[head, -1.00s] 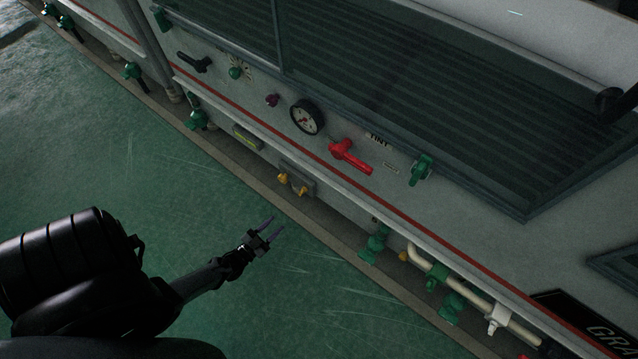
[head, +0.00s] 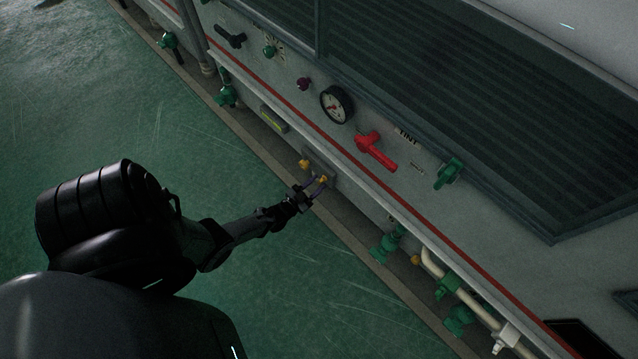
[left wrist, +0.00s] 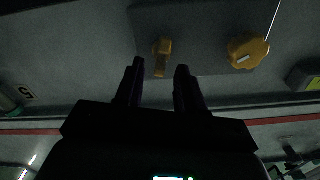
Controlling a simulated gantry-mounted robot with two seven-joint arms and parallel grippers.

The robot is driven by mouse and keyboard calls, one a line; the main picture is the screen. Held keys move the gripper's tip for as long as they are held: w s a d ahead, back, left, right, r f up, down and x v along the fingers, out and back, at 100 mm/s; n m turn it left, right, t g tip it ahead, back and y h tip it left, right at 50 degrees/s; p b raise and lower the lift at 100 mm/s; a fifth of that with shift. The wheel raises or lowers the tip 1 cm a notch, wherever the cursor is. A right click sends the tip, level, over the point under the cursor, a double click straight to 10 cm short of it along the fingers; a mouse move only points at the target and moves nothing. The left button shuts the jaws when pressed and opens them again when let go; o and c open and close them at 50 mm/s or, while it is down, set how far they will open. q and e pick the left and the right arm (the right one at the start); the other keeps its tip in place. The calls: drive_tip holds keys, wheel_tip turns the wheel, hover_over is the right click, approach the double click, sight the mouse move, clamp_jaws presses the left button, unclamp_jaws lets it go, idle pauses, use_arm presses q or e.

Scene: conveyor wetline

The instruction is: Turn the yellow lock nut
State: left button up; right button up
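Two yellow fittings sit on a small grey plate low on the machine's side. The left one in the head view (head: 304,163) is a lobed round knob in the left wrist view (left wrist: 248,53). The other (head: 323,180) is a narrow yellow piece in the left wrist view (left wrist: 161,56). I cannot tell for sure which is the lock nut. My left gripper (head: 315,185) is at the narrow piece. In the left wrist view its dark fingers (left wrist: 160,70) stand apart, with the narrow piece seen between their tips; contact cannot be told. My right gripper is not in view.
Above are a red-handled valve (head: 374,150), a round gauge (head: 337,104) and a green valve (head: 449,173). A yellow-green sight strip (head: 273,119) is left of the plate. Green valves (head: 387,243) and a cream pipe (head: 432,262) lie right. The green floor (head: 120,110) is clear.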

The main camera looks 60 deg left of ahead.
use_arm(q)
drive_tip(key=shift+w+a, duration=0.2)
drive_tip(key=shift+w, duration=0.5)
clamp_jaws()
